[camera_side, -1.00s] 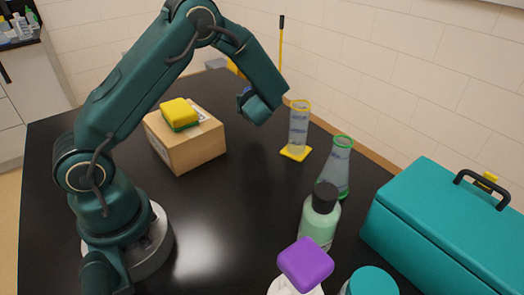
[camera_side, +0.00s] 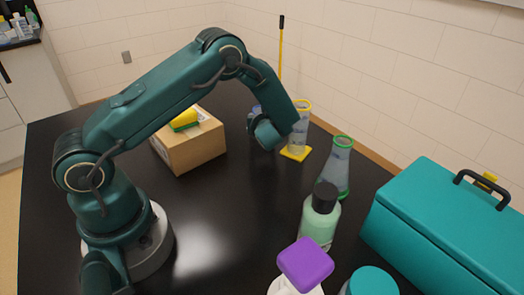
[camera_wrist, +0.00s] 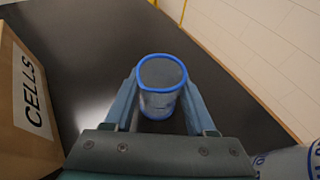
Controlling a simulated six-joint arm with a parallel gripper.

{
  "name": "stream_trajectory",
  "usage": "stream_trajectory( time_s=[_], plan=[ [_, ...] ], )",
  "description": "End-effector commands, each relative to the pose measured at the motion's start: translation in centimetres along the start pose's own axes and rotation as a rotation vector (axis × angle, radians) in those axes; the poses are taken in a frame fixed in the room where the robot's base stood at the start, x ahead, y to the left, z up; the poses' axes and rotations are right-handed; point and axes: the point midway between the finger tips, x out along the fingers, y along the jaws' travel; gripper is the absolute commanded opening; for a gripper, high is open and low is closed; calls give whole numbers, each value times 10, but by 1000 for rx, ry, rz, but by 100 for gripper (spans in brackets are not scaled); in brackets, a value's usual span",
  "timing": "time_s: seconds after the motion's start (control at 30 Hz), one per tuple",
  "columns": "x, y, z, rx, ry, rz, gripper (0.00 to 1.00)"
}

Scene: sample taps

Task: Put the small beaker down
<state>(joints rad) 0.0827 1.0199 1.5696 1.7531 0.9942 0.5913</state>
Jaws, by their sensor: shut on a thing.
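The small beaker (camera_wrist: 158,105) is a clear cup with a blue rim. It sits upright between the two fingers of my gripper (camera_wrist: 160,88) in the wrist view, which are shut on its sides. In the side view my gripper (camera_side: 265,132) is low over the back of the table, between the cardboard box and the yellow-rimmed cylinder. There the beaker is mostly hidden behind my wrist. I cannot tell whether its base touches the black table (camera_side: 215,215).
A cardboard box (camera_side: 193,148) with a yellow-green sponge (camera_side: 184,120) on it stands left of my gripper. Close on the right is a tall yellow-rimmed cylinder (camera_side: 301,130). A green-rimmed flask (camera_side: 336,165), a bottle (camera_side: 319,220) and a teal case (camera_side: 440,225) stand further right.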

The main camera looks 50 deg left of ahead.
Motion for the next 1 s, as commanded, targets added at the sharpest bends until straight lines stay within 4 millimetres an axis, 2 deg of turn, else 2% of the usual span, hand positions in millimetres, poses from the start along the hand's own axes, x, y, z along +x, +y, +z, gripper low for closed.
stream_trajectory(
  time_s=[0.03,0.1,0.5,0.67,1.0],
  plan=[
    [0,0,-1,0,0,0,63],
    [0,0,-1,0,0,0,86],
    [-3,0,2,1,0,-2,86],
    [-28,-1,2,3,0,-6,86],
    [-97,-1,2,1,0,-5,86]
  ],
)
